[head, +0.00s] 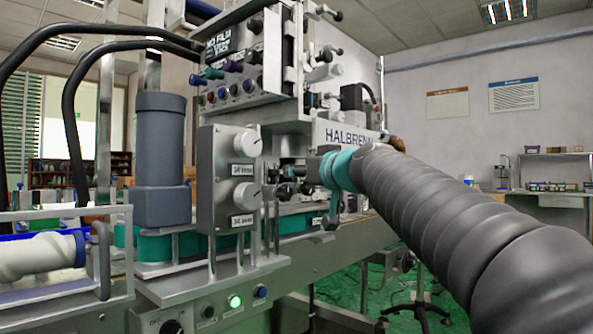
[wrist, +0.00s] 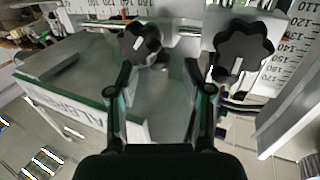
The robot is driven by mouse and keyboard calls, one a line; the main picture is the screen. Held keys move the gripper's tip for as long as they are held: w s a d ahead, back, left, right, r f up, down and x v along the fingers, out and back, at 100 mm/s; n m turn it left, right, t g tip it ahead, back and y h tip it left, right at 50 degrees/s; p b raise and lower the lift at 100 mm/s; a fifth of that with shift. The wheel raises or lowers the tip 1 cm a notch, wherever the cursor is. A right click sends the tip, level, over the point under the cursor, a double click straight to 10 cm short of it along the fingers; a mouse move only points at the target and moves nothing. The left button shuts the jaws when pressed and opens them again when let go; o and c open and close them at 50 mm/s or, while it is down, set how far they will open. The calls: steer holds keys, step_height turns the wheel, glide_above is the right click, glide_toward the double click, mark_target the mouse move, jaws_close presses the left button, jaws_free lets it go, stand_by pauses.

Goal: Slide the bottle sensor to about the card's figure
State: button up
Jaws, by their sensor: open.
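In the wrist view, two black star-shaped knobs with white marks stand ahead of my gripper (wrist: 157,70). The left knob (wrist: 140,42) is just beyond the gap between my fingertips; the right knob (wrist: 240,52) is past my right finger. A white scale (wrist: 100,7) runs along the top, and a second scale (wrist: 285,62) slants down at the right. My gripper is open and nothing shows between its fingers. In the head view my gripper (head: 329,190) is at the machine's front, below the HALBRENN sign. I cannot tell which part is the bottle sensor, and no card's figure is legible.
In the head view a grey panel (head: 222,190) with two silver knobs stands left of my gripper, beside a blue-grey motor (head: 161,150).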

steer(key=shift+p+x, duration=0.4)
steer(key=shift+x, duration=1.6)
jaws_close()
